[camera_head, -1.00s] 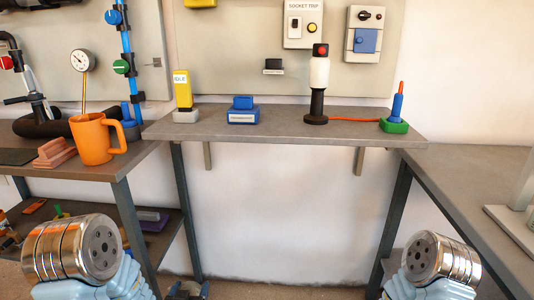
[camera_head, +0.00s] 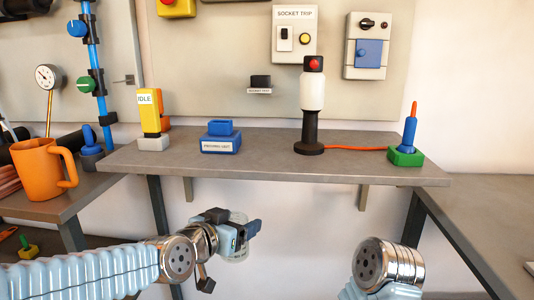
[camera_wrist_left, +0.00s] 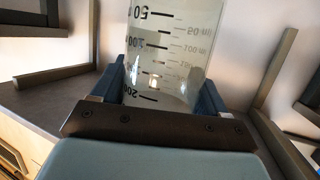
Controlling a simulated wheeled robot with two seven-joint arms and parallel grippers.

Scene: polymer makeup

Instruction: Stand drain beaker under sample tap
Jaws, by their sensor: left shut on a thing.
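My left gripper (camera_head: 246,230) is in front of the middle shelf, below its edge level in the head view. It is shut on a clear beaker (camera_head: 238,250), partly hidden behind the fingers. In the left wrist view, the beaker (camera_wrist_left: 165,60) fills the space between the two blue fingers, and its printed graduations read upside down. It looks empty. I cannot tell which fitting is the sample tap; a blue pipe (camera_head: 97,62) with a blue knob (camera_head: 77,28) and a green knob (camera_head: 86,84) runs at the left. My right gripper is out of view; only my right arm shows.
An orange mug (camera_head: 38,170) stands on the left bench, near a gauge (camera_head: 46,77). The middle shelf (camera_head: 270,167) holds a yellow IDLE block (camera_head: 150,112), a blue block (camera_head: 221,136), a black-and-white post (camera_head: 312,95) and a green-based blue peg (camera_head: 405,155). The right bench (camera_head: 490,205) is mostly clear.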

